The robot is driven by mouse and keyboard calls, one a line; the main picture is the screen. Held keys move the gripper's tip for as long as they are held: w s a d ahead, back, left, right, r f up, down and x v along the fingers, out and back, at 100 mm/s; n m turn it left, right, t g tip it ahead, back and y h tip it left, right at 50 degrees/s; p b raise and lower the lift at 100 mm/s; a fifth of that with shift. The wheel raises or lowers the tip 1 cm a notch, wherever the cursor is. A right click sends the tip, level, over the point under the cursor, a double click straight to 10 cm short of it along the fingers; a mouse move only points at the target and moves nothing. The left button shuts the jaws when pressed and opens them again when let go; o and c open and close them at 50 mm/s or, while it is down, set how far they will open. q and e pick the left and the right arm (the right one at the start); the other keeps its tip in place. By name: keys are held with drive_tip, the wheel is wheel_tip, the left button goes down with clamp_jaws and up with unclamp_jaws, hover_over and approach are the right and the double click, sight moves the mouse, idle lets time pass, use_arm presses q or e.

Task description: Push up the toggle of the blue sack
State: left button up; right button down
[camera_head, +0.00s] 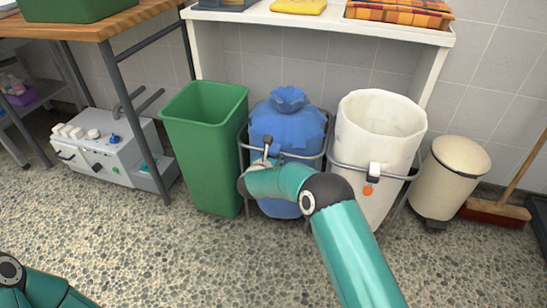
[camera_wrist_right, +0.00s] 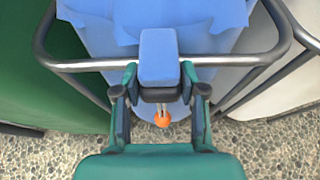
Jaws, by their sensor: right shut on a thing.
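The blue sack (camera_head: 287,125) hangs in a metal frame, its top gathered into a knot. Its toggle (camera_wrist_right: 158,55) is a blue block at the frame's front bar, with cords and an orange end (camera_wrist_right: 162,120) hanging below. My right gripper (camera_wrist_right: 160,76) is shut on the toggle, one finger on each side. In the head view my right arm covers the sack's lower front, and the toggle is mostly hidden there. My left gripper is out of view; only part of the left arm shows at the lower left.
A green bin (camera_head: 205,150) stands close on the left. A white sack (camera_head: 380,125) in a similar frame stands on the right, its own toggle (camera_head: 374,171) at the front. A cream pedal bin (camera_head: 452,180) stands farther right. A white shelf (camera_head: 320,20) is above. The speckled floor in front is clear.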

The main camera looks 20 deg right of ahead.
drive_tip(key=shift+r, duration=0.4)
drive_tip(key=c, duration=0.6)
unclamp_jaws()
drive_tip(key=shift+c, duration=0.2)
drive_tip(key=v, duration=1.2)
drive_tip(key=shift+a+f, duration=0.1)
